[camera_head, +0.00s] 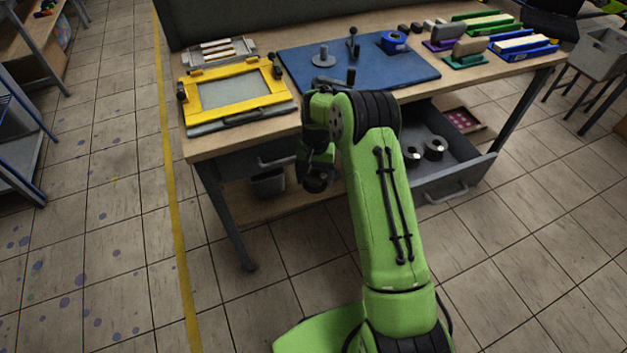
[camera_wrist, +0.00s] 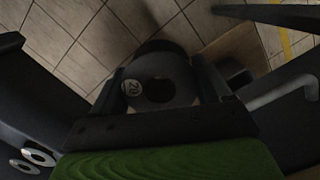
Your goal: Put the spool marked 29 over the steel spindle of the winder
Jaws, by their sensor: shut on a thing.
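My gripper (camera_head: 318,176) hangs in front of the workbench, below the tabletop and left of the open drawer. It is shut on a dark grey spool (camera_wrist: 160,66), seen in the wrist view between the two fingers with its round hole facing the camera. A pale round label on it seems to read 29, though the last digit is blurred. In the head view the spool (camera_head: 316,185) is a small dark shape at the gripper. The winder's blue board (camera_head: 410,73) lies on the bench. Its steel spindle (camera_head: 323,50) stands upright from a round flange, apart from the spool.
The open drawer (camera_head: 470,172) holds two spools (camera_head: 434,148). A yellow frame (camera_head: 236,92) lies left of the board. A crank (camera_head: 353,45) and a blue roll (camera_head: 393,41) stand on the board. Coloured blocks crowd the bench's right side. A bin (camera_head: 268,183) is under the bench.

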